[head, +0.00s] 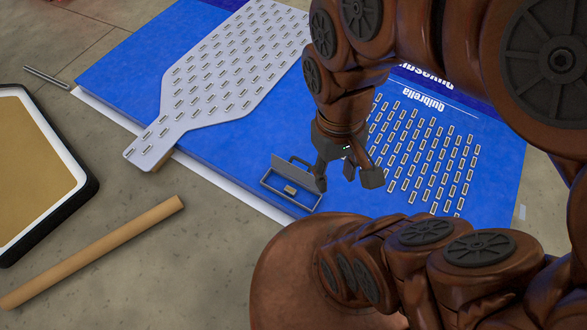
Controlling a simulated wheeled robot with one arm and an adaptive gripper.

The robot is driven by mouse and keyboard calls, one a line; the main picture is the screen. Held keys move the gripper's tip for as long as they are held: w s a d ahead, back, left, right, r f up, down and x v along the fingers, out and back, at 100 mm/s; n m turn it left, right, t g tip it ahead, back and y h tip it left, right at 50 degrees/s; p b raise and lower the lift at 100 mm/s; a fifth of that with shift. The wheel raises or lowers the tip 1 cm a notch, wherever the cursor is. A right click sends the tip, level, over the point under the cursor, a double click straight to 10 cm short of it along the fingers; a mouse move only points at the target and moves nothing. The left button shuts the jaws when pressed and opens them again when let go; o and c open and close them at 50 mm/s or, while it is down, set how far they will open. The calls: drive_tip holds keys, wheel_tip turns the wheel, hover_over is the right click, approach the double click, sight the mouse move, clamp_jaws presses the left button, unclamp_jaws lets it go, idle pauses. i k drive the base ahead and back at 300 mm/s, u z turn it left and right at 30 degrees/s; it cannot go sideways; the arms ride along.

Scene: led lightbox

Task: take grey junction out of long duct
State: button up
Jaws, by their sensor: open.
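A narrow grey open-topped box (268,184), which looks like the long duct, lies on the blue panel near its front edge. A grey lid or flap (292,171) stands raised along its far side. A small grey-beige block (290,189), which seems to be the grey junction, lies inside it, apart from my gripper. My gripper (347,181) is open and empty, just right of the duct, with its fingers pointing down. Its left finger overlaps the duct's right end in the picture; I cannot tell whether they touch.
The blue panel (130,62) carries rows of small LED modules at right. A white perforated plate (215,75) with more modules lies at upper left. A cardboard tube (95,251) and a black-rimmed tray (72,160) lie left on the concrete. Bare floor lies front-left of the duct.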

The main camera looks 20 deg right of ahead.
sight(289, 190)
drive_tip(key=z, duration=0.05)
drive_tip(key=k, duration=0.5)
drive_tip(key=u, duration=1.9)
drive_tip(key=i, duration=1.2)
drive_tip(key=z, duration=2.3)
